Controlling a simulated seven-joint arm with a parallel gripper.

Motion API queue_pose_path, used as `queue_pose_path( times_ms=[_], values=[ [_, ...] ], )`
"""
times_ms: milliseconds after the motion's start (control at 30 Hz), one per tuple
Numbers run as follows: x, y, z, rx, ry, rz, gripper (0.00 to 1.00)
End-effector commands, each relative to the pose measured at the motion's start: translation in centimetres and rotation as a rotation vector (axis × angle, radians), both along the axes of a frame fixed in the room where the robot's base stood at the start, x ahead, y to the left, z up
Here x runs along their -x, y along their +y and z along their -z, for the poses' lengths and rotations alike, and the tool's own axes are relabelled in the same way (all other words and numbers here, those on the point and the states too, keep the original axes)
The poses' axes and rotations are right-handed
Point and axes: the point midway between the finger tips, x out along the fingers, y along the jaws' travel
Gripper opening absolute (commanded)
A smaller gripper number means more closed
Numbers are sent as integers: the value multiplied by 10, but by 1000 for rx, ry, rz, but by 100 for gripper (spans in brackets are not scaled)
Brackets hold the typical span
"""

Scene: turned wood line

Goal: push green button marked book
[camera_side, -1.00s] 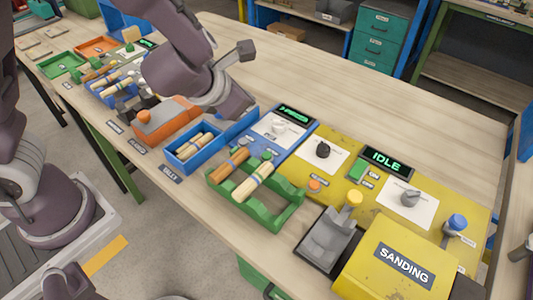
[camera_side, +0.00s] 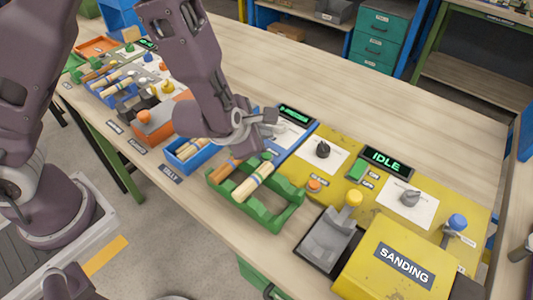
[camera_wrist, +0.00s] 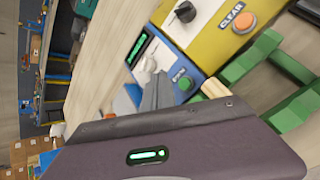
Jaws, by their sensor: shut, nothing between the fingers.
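A green round button (camera_wrist: 185,83) sits on the blue panel (camera_wrist: 196,72), beside a small label too small to read. The same button (camera_side: 267,156) shows in the side view at the front of the blue panel, behind the green rack. My gripper (camera_side: 276,131) is shut and empty, above the blue panel and partly covering it. In the wrist view, my gripper fingers (camera_wrist: 158,90) are just left of the green button and look apart from it. The wrist view also shows a white knob and a dark display on the panel.
The green rack (camera_side: 262,214) with wooden spindles stands just in front. A yellow panel (camera_side: 334,180) is at the right, with a dark knob, an orange button (camera_side: 314,185) and an IDLE display (camera_side: 386,160). A blue bin is at the left. The table behind is clear.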

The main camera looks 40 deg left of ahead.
Motion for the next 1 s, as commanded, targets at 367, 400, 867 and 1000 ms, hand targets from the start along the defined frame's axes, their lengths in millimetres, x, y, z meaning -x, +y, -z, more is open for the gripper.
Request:
queue_pose_path(
  times_ms=[367,400,867,1000],
  values=[
    [1,-1,39,3,1,1,0],
    [0,-1,40,3,1,1,0],
    [0,-1,40,3,0,1,0],
    [0,-1,40,3,0,1,0]
  ],
)
